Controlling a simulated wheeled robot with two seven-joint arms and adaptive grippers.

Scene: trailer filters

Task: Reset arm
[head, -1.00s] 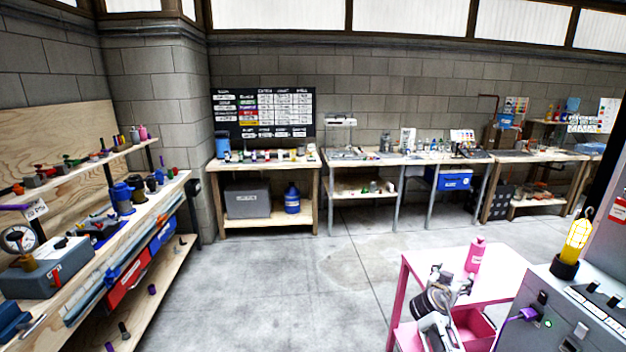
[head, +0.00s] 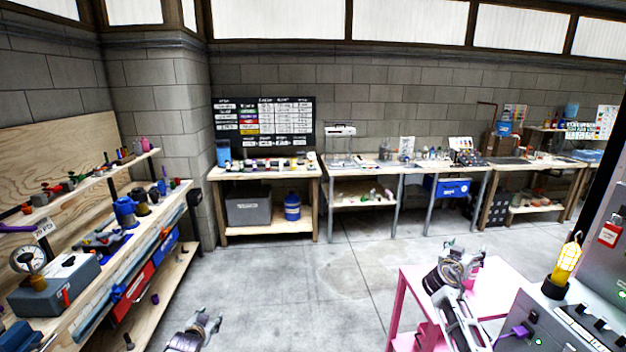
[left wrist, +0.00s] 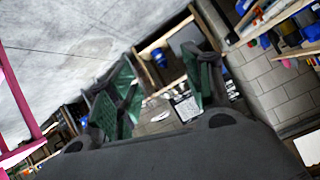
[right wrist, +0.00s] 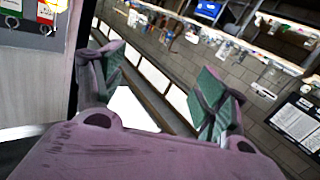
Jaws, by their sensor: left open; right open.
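My left gripper (head: 206,322) shows at the bottom edge of the head view, over the bare floor. In the left wrist view, its two green-padded fingers (left wrist: 155,82) are spread apart with nothing between them. My right gripper (head: 458,256) is in front of the pink table at the lower right of the head view. In the right wrist view, its fingers (right wrist: 160,70) are apart and empty. A pink bottle (head: 474,268) shows partly behind the right gripper in the head view; I cannot tell whether they touch.
A pink table (head: 500,281) stands beside a grey cabinet (head: 560,325) with a yellow caged lamp (head: 566,262). A wooden shelf bench (head: 150,235) with tools is at the left. Workbenches (head: 265,170) line the back wall. The middle floor (head: 300,285) is clear.

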